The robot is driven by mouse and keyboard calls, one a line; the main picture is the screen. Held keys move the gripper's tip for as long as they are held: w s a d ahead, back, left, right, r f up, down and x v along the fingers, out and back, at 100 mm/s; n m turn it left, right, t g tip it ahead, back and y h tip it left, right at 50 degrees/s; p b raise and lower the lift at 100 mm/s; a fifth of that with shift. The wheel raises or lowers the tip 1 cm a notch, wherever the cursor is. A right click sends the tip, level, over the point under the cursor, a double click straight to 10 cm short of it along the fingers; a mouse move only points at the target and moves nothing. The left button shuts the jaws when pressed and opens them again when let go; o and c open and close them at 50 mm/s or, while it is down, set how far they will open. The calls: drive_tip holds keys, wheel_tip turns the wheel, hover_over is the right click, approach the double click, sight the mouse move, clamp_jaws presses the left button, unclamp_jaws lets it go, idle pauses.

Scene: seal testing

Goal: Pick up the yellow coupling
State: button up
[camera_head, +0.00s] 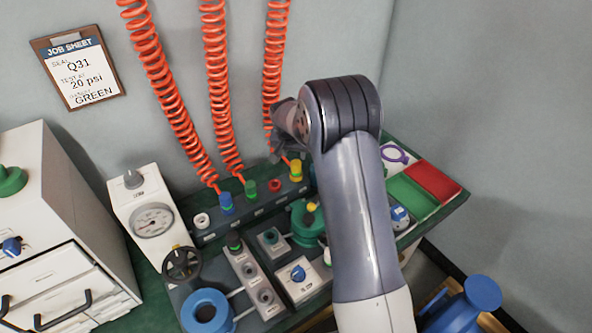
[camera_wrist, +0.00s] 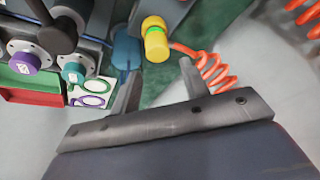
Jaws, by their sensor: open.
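The yellow coupling (camera_head: 296,168) sits on the dark rack at the foot of the right-hand orange coiled hose. In the wrist view the yellow coupling (camera_wrist: 157,47) shows as a yellow cylinder with a green band. It lies just beyond my fingertips, roughly in line with the gap between them. My gripper (camera_wrist: 160,67) is open, with one finger on each side and nothing seen between them. In the head view my gripper (camera_head: 285,150) is partly hidden by my own wrist, just above and left of the coupling.
A blue coupling (camera_head: 226,201) and a green coupling (camera_head: 250,188) stand left along the rack, with orange hoses (camera_head: 220,90) above. A gauge box (camera_head: 152,218), a valve panel (camera_head: 255,280) and a red tray (camera_head: 433,180) are nearby. A blue part (camera_wrist: 126,52) is close to my left finger.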

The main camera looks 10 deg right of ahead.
sight(296, 162)
drive_tip(key=x, duration=0.8)
drive_tip(key=shift+d, duration=0.15)
drive_tip(key=shift+c, duration=0.2)
drive_tip(key=c, duration=0.7)
